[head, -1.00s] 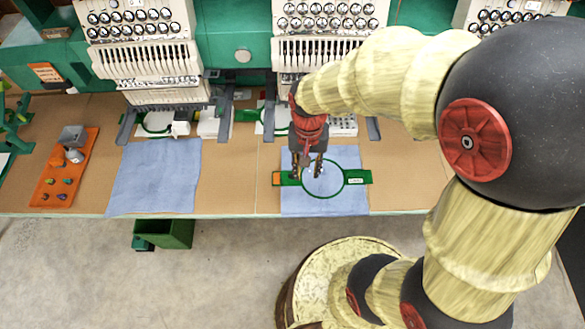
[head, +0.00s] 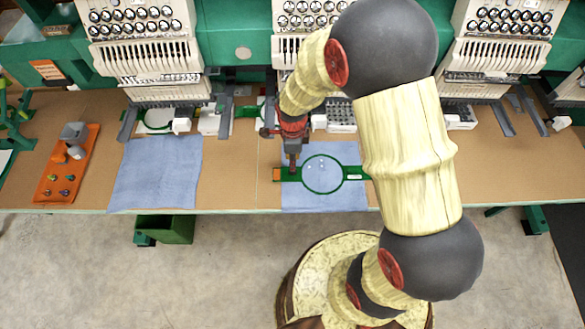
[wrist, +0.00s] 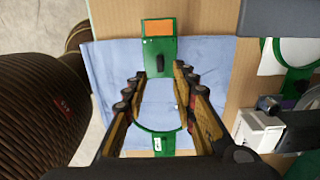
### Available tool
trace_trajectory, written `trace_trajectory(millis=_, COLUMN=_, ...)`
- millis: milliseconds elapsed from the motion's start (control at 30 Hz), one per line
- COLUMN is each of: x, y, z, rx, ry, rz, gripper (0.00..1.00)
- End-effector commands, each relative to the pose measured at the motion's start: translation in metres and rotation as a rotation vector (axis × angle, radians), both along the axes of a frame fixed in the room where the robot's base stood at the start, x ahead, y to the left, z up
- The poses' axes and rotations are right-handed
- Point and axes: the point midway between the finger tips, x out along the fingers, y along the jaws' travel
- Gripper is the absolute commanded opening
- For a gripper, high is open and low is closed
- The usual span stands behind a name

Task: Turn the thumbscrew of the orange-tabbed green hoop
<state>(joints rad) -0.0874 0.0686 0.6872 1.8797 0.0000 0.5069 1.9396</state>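The green hoop (head: 341,187) lies on a blue cloth (head: 350,152) on the table. Its orange tab (head: 277,174) is at the left end of its green bar. In the wrist view the orange tab (wrist: 158,28) is at the top and the ring (wrist: 152,130) shows between and below my fingers. A small dark upright piece, which looks like the thumbscrew (wrist: 160,58), stands on the green plate between tab and ring. My gripper (wrist: 161,75) is open and empty, pointing down, its fingertips on either side of the plate near that piece. I cannot tell their height above it.
Embroidery machine heads (head: 146,60) line the back of the table. White and grey machine parts (wrist: 260,130) are close to the right in the wrist view. A second blue cloth (head: 155,175) and an orange tray (head: 48,188) with small items lie to the left.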

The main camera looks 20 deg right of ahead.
Motion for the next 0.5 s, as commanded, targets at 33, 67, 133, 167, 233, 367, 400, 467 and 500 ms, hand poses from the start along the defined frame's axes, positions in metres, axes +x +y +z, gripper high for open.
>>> trace_trajectory(millis=33, x=-0.001, y=0.000, z=-0.009, rx=0.000, ry=0.002, rz=0.000, gripper=0.27)
trace_trajectory(millis=67, x=-0.001, y=0.000, z=-0.014, rx=0.000, ry=0.003, rz=0.001, gripper=0.27)
trace_trajectory(millis=133, x=-0.001, y=0.000, z=-0.026, rx=0.000, ry=0.002, rz=0.001, gripper=0.27)
trace_trajectory(millis=167, x=-0.001, y=0.000, z=-0.030, rx=0.000, ry=0.002, rz=0.001, gripper=0.27)
trace_trajectory(millis=233, x=-0.001, y=0.000, z=-0.040, rx=0.000, ry=0.002, rz=0.002, gripper=0.27)
trace_trajectory(millis=367, x=0.000, y=0.000, z=-0.054, rx=0.000, ry=0.001, rz=0.002, gripper=0.27)
trace_trajectory(millis=400, x=0.000, y=0.000, z=-0.057, rx=0.000, ry=0.001, rz=0.002, gripper=0.27)
trace_trajectory(millis=467, x=0.000, y=0.000, z=-0.060, rx=0.000, ry=0.000, rz=0.002, gripper=0.27)
trace_trajectory(millis=500, x=0.000, y=0.000, z=-0.061, rx=0.000, ry=0.000, rz=0.002, gripper=0.27)
